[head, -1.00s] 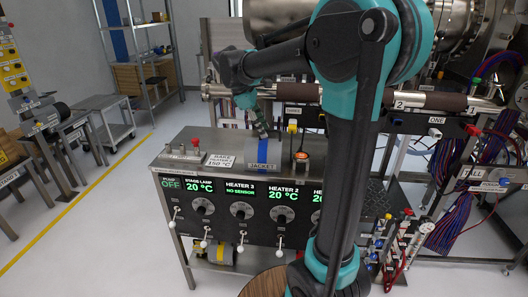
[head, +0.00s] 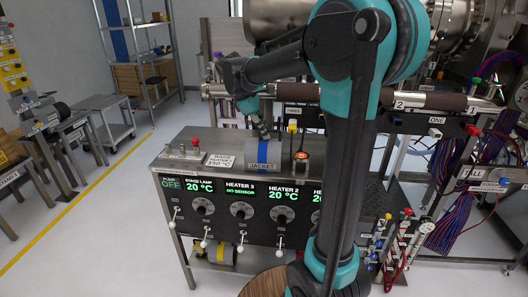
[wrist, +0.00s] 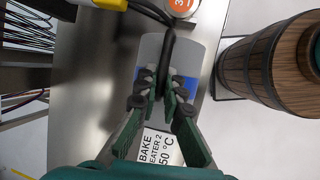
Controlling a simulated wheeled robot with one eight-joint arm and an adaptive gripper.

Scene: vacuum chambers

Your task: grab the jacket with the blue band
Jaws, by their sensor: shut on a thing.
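The jacket with the blue band (head: 251,146) is a grey rounded sleeve lying on the steel bench, with a "JACKET" label on its front. In the wrist view the jacket (wrist: 205,52) lies under my fingers, its blue band partly hidden by them. My gripper (head: 264,135) is at the top of the jacket, in the head view. In the wrist view my gripper (wrist: 166,92) has its green fingers drawn close around a dark, narrow piece across the top of the jacket. The fingers hide just where they touch. The jacket appears to rest on the bench.
A "BAKE HEATER 2 150 °C" sign (head: 219,160) lies left of the jacket. An orange-topped round item (head: 301,156) stands to its right, with a yellow connector (head: 292,127) behind. A heater control panel (head: 240,208) forms the bench front. A pipe (head: 290,91) runs behind.

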